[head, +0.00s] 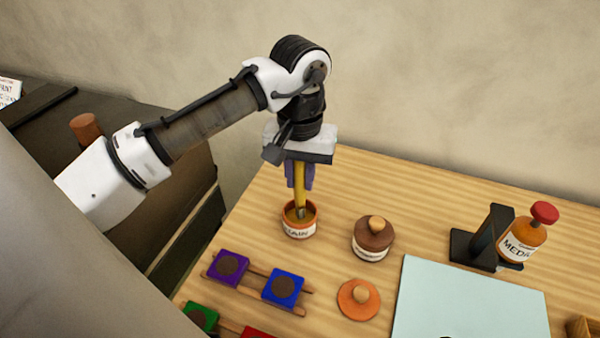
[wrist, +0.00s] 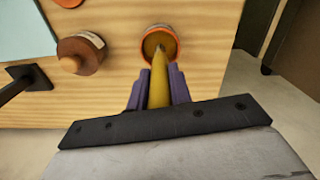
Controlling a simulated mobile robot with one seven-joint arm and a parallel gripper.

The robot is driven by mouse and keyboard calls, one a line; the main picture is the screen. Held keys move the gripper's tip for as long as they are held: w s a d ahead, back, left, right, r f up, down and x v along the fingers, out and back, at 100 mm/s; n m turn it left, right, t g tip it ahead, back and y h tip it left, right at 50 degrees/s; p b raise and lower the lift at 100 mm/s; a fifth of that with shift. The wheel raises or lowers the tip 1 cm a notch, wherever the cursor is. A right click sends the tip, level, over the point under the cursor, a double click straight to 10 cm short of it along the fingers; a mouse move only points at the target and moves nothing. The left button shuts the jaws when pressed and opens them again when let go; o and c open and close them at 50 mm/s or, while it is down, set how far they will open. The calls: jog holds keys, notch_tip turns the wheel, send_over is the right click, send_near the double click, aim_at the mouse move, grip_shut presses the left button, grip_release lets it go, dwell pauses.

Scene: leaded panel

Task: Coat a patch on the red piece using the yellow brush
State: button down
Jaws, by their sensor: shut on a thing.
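My gripper (head: 299,176) is shut on the yellow brush (head: 299,190) and holds it upright, pointing down. The brush's tip is inside a small open orange jar (head: 300,230) with a white label; how deep it sits I cannot tell. In the wrist view, the yellow brush (wrist: 158,85) runs between the purple fingers (wrist: 158,90) into the jar (wrist: 160,42), which has a yellowish inside. A red piece (head: 256,333) shows only as a sliver at the bottom edge of the head view, most of it out of frame.
A purple tile (head: 228,265) and a blue tile (head: 283,287), each with a dark round patch, lie on wooden strips. A green tile (head: 201,316) is lower left. A brown lidded jar (head: 372,238), an orange lid (head: 358,298), a pale sheet (head: 470,305) and a bottle in a black stand (head: 522,240) lie to the right.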

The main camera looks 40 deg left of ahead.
jog(key=shift+f, duration=0.45)
dwell(1.6)
notch_tip(320, 180, up, 7)
jog(key=p, duration=0.7)
jog(key=shift+r, duration=0.15)
dwell(0.5)
